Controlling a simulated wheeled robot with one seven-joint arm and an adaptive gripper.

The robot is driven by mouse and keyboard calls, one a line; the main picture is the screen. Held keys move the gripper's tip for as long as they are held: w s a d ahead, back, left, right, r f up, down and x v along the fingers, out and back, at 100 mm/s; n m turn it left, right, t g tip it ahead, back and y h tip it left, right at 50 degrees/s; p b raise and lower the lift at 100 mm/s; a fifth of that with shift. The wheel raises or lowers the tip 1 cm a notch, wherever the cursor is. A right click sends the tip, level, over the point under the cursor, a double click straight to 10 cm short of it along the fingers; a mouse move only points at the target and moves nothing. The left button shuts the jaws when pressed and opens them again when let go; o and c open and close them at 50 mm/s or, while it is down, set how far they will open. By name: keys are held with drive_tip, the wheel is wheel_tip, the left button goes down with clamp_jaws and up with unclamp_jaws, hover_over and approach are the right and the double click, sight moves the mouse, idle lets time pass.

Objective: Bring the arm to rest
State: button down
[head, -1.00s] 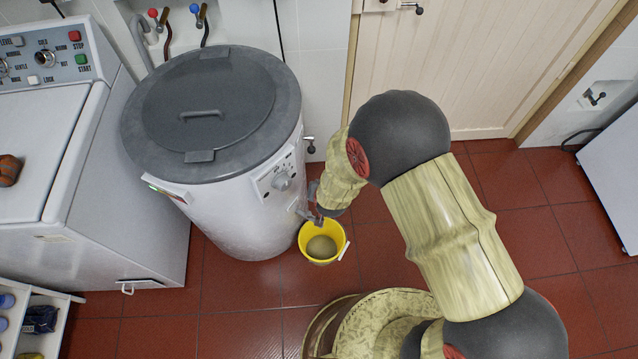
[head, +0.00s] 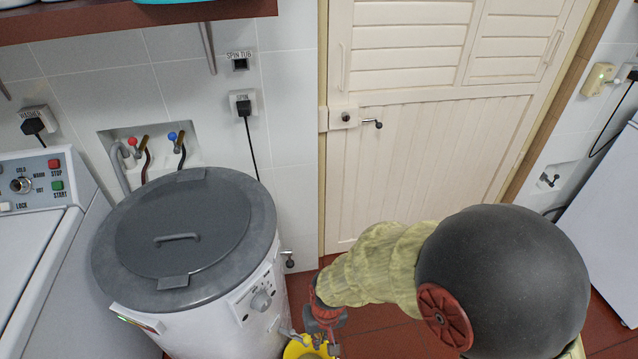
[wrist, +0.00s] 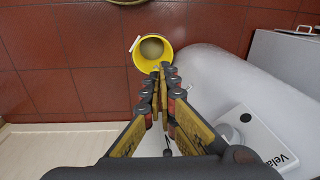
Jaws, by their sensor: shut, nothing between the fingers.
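My gripper (head: 320,340) is at the bottom of the head view, in front of the white spin tub with its grey lid. In the wrist view its two fingers (wrist: 161,72) are together at the tips with nothing between them. A yellow bucket (head: 299,350) shows partly at the bottom edge of the head view, just below my gripper. In the wrist view the bucket (wrist: 166,39) lies just beyond the fingertips on the red floor, with murky liquid inside. I cannot tell whether the tips touch its rim.
The spin tub (head: 262,327) stands left of my gripper, its lid (head: 182,225) closed. A washer (head: 28,245) is at far left. A cream door (head: 390,170) is behind my arm, and a white appliance (head: 612,215) at right. A shelf (head: 130,20) overhangs the upper left. Tiled floor (wrist: 60,60) is clear.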

drive_tip(key=s+d+r+m+t, duration=0.1)
drive_tip(key=s+d+r, duration=0.1)
drive_tip(key=d+r, duration=0.4)
drive_tip(key=s+d+r+m+t, duration=0.1)
drive_tip(key=d+r, duration=0.5)
drive_tip(key=r, duration=0.9)
drive_tip(key=s+d+r+t+h, duration=0.1)
drive_tip(key=s+d+r+t, duration=0.2)
drive_tip(key=d+r, duration=0.4)
wheel_tip(320, 180, up, 4)
drive_tip(key=shift+r+m, duration=0.25)
drive_tip(key=shift+m, duration=0.15)
drive_tip(key=shift+s+d, duration=0.1)
drive_tip(key=shift+d, duration=0.05)
